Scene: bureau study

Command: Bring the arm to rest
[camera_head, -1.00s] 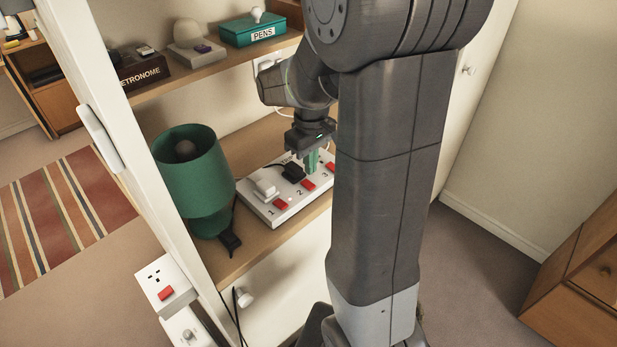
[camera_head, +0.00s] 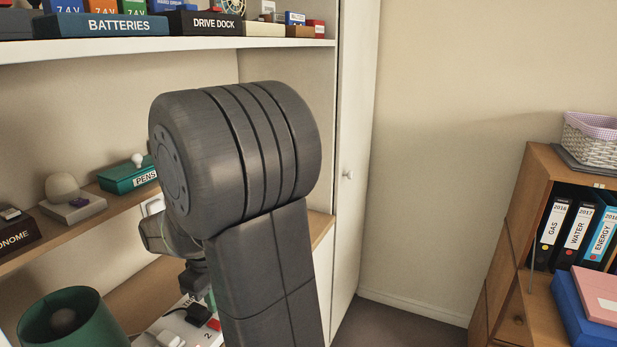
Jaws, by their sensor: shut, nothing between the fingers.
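My arm rises in front of the shelf unit and hides part of it. My gripper (camera_head: 197,285) shows only in part at the lower left of my arm, over the lower shelf. It is shut and holds nothing that I can see. Below it is a white power strip (camera_head: 182,326), cut off by the bottom edge of the picture. A black plug (camera_head: 198,314) and a white plug (camera_head: 168,340) sit on the strip. My arm hides the strip's right part. I cannot tell whether the fingertips touch anything.
A green lamp (camera_head: 75,325) stands left of the strip. A green PENS box (camera_head: 130,177) and a metronome box (camera_head: 14,232) are on the shelf above. The BATTERIES shelf (camera_head: 180,48) is higher. A wooden cabinet (camera_head: 510,240) with binders stands right, with open floor between.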

